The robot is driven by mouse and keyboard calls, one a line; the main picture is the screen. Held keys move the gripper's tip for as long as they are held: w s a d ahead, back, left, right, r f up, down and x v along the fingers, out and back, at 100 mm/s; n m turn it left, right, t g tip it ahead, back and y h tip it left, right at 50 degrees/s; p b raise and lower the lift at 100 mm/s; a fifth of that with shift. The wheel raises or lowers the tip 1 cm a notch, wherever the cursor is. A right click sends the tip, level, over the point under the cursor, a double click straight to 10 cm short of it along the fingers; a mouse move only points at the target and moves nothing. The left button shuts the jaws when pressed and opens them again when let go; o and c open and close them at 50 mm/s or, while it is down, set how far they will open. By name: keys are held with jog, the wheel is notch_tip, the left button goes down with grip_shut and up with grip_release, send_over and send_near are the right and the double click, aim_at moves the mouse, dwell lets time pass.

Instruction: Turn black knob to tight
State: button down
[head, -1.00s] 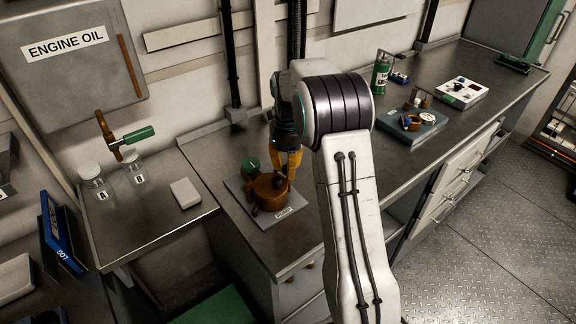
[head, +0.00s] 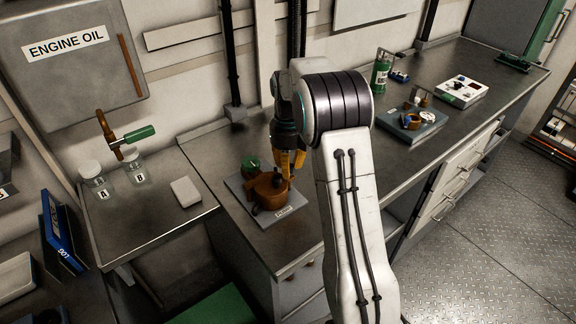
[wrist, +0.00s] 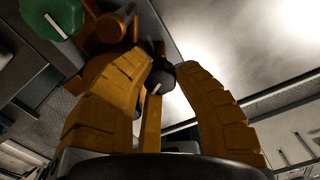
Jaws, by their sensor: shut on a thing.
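The black knob (wrist: 160,82) is small and round, with a white line on top that runs nearly upright in the wrist view. My gripper (wrist: 168,72) has its orange fingertips on either side of the knob and is shut on it. In the head view my gripper (head: 292,176) points down at the right side of a brown pump-like body (head: 268,189). The fingers seem to hide the knob there. The body sits on a grey plate (head: 292,218) with a small label too small to read. I cannot see a tight mark.
A green knob with a white line (wrist: 54,20) is beside the brown body. On the left stand jars A (head: 98,182) and B (head: 134,172) and a white block (head: 186,191). Another grey plate with parts (head: 427,131) lies to the right. Bench between is clear.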

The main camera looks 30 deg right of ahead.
jog(key=shift+s+f, duration=0.1)
jog(key=shift+f, duration=0.1)
jog(key=c, duration=0.9)
grip_release()
jog(key=shift+r, duration=0.1)
notch_tip(320, 180, up, 12)
